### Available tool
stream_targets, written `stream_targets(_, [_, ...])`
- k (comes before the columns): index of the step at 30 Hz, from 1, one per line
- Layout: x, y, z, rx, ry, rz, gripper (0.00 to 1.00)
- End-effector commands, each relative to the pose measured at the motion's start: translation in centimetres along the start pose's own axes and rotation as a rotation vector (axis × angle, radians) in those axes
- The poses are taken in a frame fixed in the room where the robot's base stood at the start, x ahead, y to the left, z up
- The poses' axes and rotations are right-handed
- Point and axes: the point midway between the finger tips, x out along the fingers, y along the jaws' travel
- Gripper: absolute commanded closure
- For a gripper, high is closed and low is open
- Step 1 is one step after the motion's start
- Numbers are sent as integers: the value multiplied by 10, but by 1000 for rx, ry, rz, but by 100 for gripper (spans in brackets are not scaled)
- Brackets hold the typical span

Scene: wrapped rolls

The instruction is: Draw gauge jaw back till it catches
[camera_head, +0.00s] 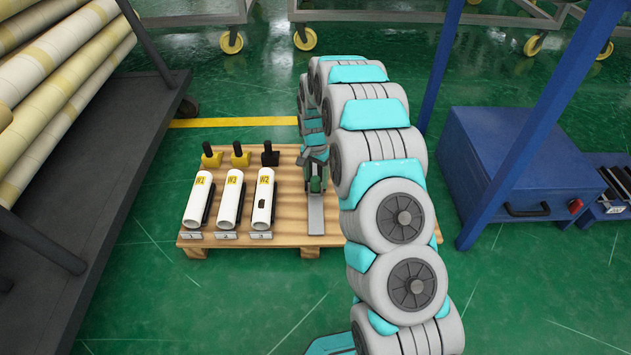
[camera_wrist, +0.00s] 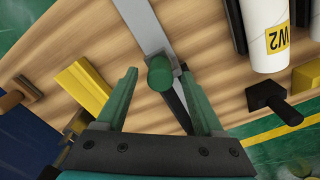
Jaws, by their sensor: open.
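A grey metal gauge bar (camera_head: 316,215) lies on the wooden pallet, right of the white rolls. In the wrist view the bar (camera_wrist: 148,25) runs up from a green round knob (camera_wrist: 160,73), with a dark strip below it. I take the knob to be part of the gauge jaw. My gripper (camera_wrist: 159,76) is open, its two green fingers on either side of the knob, with gaps visible on both sides. In the head view my gripper (camera_head: 314,172) is over the far end of the bar, and my arm hides what lies behind it.
A yellow block (camera_wrist: 84,88) is left of my fingers. A blue cabinet (camera_head: 505,175) stands right.

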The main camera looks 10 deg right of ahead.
Motion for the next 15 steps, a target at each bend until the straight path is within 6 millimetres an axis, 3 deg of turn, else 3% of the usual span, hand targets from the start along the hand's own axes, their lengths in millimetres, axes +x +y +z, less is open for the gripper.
stream_targets(3, [13,0,1,-1,-2,2,31])
stream_targets(11, [14,0,0,-1,1,0,31])
stream_targets(15, [14,0,0,-1,1,0,44])
